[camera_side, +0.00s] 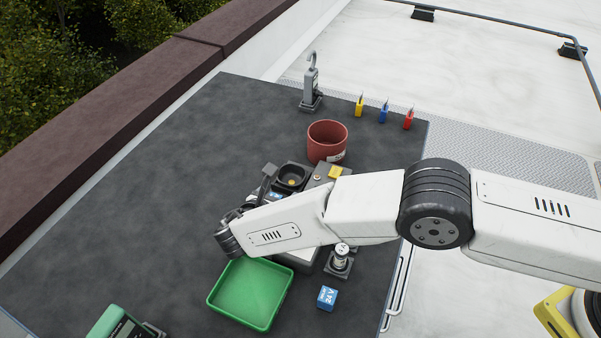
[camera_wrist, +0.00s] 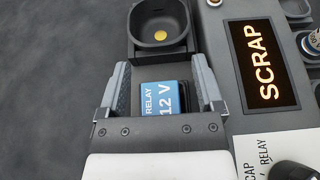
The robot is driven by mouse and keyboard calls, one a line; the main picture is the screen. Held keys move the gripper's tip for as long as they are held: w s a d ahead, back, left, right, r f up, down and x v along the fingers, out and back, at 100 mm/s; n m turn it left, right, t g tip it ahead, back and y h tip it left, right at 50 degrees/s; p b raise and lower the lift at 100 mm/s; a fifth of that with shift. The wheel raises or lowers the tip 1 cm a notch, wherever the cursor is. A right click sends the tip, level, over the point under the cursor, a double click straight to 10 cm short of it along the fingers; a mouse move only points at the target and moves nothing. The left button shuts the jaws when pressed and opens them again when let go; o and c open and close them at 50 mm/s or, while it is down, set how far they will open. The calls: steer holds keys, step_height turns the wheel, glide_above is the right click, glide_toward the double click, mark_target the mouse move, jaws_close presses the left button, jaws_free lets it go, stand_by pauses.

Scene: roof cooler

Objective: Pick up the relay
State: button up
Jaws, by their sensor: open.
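A blue relay marked "12 V" (camera_wrist: 166,98) sits in a dark socket or holder in the wrist view. My gripper (camera_wrist: 162,78) is open, with one finger on each side of this relay. I see dark gaps between the relay and the fingers, and contact is not clear. In the side view my wrist mostly hides this spot, and only a bit of blue (camera_side: 274,196) shows beside my gripper. A second blue block, marked "24 V" (camera_side: 327,298), stands apart on the dark mat, right of the green tray (camera_side: 212,300).
A black cup with a yellow disc (camera_wrist: 160,36) stands just beyond my fingers. A lit "SCRAP" display (camera_wrist: 262,64) is to the right. A red bin (camera_side: 327,142), a grey hooked device (camera_side: 311,85) and a green meter (camera_side: 112,322) stand on the mat (camera_side: 160,190), whose left side is clear.

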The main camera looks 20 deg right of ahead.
jaws_close()
steer(key=shift+r, duration=0.2)
stand_by(0.3)
steer(key=shift+r, duration=1.45)
steer(key=s+d+r, duration=0.1)
steer(key=r, duration=0.1)
steer(key=s+r, duration=0.2)
steer(key=s+d+r, duration=0.1)
steer(key=s+r, duration=0.1)
steer(key=shift+d, duration=0.3)
steer(key=s+d+r, duration=0.3)
steer(key=s+d, duration=0.1)
steer(key=s, duration=0.3)
steer(key=shift+s+r, duration=0.15)
steer(key=shift+r, duration=0.2)
